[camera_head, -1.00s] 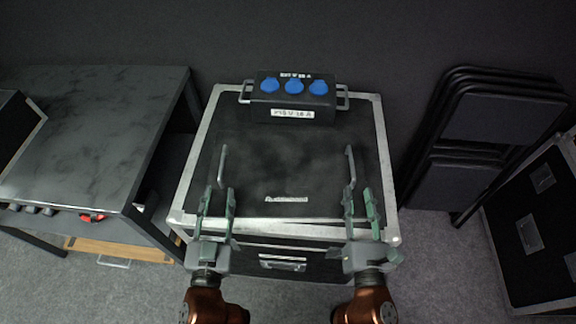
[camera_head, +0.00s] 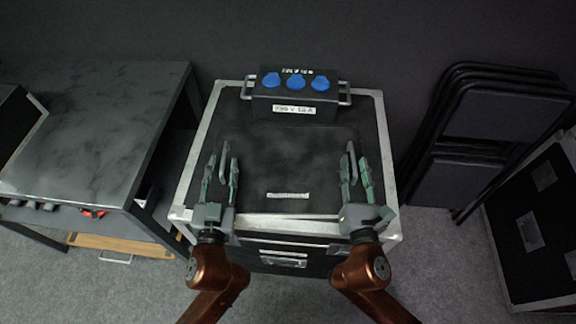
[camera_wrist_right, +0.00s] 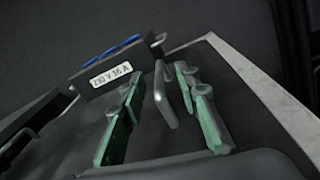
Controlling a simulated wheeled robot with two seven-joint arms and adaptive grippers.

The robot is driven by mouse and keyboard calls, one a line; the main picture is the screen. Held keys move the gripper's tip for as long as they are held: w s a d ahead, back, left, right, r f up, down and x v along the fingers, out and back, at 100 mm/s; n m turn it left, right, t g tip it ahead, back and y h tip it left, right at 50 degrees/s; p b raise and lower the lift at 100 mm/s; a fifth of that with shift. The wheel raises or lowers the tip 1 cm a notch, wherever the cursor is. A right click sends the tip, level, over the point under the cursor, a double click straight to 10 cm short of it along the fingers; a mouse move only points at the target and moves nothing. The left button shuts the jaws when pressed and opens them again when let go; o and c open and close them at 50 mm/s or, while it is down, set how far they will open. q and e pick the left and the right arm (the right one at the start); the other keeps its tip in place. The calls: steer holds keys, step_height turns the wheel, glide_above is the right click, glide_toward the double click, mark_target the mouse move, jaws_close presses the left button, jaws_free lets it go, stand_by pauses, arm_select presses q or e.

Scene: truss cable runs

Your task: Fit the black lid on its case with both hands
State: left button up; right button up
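The black lid (camera_head: 288,165) lies on top of the metal-edged case (camera_head: 195,145), with a thin uneven gap visible along its front edge. It has a grey bar handle near each side. My left gripper (camera_head: 220,172) is open, its fingers on either side of the left handle (camera_head: 224,158). My right gripper (camera_head: 355,172) is open, its fingers on either side of the right handle (camera_head: 351,158). In the right wrist view the handle (camera_wrist_right: 161,95) stands between the spread green-padded fingers, apart from them.
A black power box (camera_head: 295,95) with blue sockets sits at the back of the case top. A dark table (camera_head: 90,120) stands at left. Folded chairs (camera_head: 490,130) and another case (camera_head: 535,225) stand at right. A wooden board (camera_head: 120,245) lies low at left.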

steer(key=shift+c, duration=0.2)
arm_select(q)
jaws_close()
arm_select(e)
jaws_close()
steer(key=shift+r, duration=0.1)
stand_by(0.4)
